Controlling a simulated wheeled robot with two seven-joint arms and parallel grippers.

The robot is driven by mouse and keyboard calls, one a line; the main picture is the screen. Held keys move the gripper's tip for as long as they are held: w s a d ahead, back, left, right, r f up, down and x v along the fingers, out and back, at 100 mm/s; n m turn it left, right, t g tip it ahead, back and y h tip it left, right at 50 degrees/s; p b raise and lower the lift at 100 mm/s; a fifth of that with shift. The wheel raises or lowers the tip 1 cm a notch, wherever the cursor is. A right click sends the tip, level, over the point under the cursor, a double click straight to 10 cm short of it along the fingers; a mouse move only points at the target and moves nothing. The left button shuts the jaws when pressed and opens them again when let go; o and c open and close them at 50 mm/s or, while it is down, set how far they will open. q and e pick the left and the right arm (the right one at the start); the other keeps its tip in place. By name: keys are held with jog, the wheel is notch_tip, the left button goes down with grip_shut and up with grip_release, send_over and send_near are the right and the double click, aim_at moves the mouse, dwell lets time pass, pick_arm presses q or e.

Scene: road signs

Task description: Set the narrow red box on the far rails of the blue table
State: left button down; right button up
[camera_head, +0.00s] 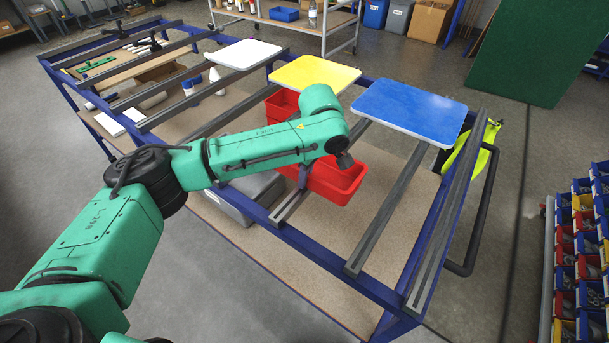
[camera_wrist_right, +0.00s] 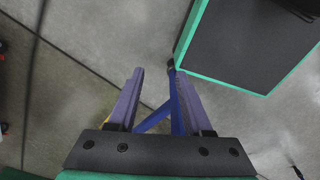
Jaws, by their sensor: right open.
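The blue table (camera_head: 285,240) is a blue metal frame with grey cross rails and a tan lower shelf. Red boxes show inside it: one (camera_head: 338,183) lies below my left gripper, and part of another (camera_head: 282,105) shows behind my green arm. I cannot tell which is the narrow one, and my arm hides part of them. My left gripper (camera_head: 344,161) points down over the nearer red box; its fingers are too small and dark to read. In the right wrist view my right gripper (camera_wrist_right: 160,73) is open, with no object held and a blue bar visible between and beyond the fingers.
White (camera_head: 244,53), yellow (camera_head: 314,73) and blue (camera_head: 411,108) panels lie across the rails. A grey bin (camera_head: 240,200) stands on the lower shelf. Racks of small bins (camera_head: 590,240) stand at right. A green-edged dark panel (camera_wrist_right: 250,40) shows in the right wrist view.

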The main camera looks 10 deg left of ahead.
pick_arm(q)
jog(key=shift+d, duration=0.2)
jog(key=c, duration=1)
grip_release()
jog(key=shift+a, duration=0.1)
jog(key=shift+c, duration=0.2)
pick_arm(e)
jog(key=shift+a, duration=0.6)
pick_arm(q)
jog(key=r, duration=0.2)
jog(key=r+b, duration=0.1)
jog(key=r, duration=0.1)
jog(key=d+r, duration=0.1)
jog(key=r, duration=0.1)
jog(key=shift+s+d+r+b, duration=0.1)
jog(key=shift+s+r+b, duration=0.1)
jog(key=shift+b, duration=0.15)
jog(key=r, duration=0.5)
jog(key=shift+s+d+r+p, duration=0.25)
jog(key=shift+d+r+p, duration=0.1)
jog(key=shift+p, duration=0.05)
pick_arm(e)
jog(key=shift+d+f, duration=0.35)
jog(key=shift+f, duration=0.15)
pick_arm(q)
jog(key=shift+w+f, duration=0.1)
pick_arm(e)
jog(key=shift+w, duration=0.1)
